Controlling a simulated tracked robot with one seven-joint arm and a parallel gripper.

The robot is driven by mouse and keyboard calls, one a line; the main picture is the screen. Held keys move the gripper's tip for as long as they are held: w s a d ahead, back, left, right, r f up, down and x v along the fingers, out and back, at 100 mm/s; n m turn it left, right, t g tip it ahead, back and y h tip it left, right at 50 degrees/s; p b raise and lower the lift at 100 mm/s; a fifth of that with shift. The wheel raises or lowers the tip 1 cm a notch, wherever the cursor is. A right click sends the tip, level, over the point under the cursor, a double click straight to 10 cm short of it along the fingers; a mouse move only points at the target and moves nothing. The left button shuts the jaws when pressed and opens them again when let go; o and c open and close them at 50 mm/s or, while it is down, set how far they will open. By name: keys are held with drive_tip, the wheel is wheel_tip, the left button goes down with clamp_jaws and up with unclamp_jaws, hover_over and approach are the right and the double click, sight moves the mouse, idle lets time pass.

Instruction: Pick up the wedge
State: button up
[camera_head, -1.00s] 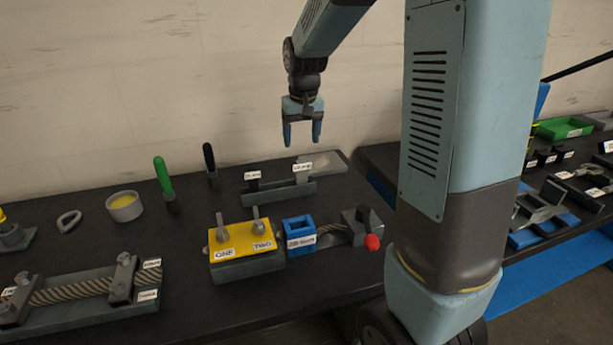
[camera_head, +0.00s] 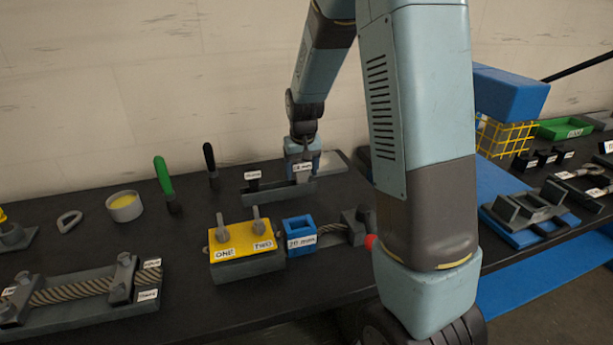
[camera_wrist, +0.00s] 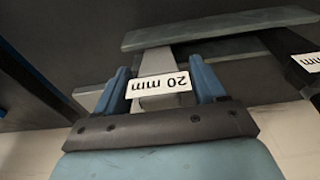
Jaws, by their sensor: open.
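A grey piece labelled 20 mm, which I take to be the wedge (camera_wrist: 155,64), lies between my gripper's two blue fingers in the wrist view. In the head view its label shows at the right end of a low grey rack (camera_head: 280,193), and my gripper (camera_head: 302,170) is lowered over it from above. In the wrist view my gripper (camera_wrist: 163,82) is open, with a finger on each side of the piece. I cannot tell whether either finger touches it. The label hides part of the piece.
A dark labelled piece (camera_head: 253,183) stands at the rack's left end. A flat grey plate (camera_head: 335,161) lies close behind on the right. Black-handled (camera_head: 209,158) and green-handled (camera_head: 163,176) tools stand to the left. A yellow-topped block (camera_head: 240,236) and blue box (camera_head: 299,226) sit in front.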

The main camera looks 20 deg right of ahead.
drive_tip(key=shift+f, duration=0.2)
drive_tip(key=shift+c, duration=0.5)
clamp_jaws()
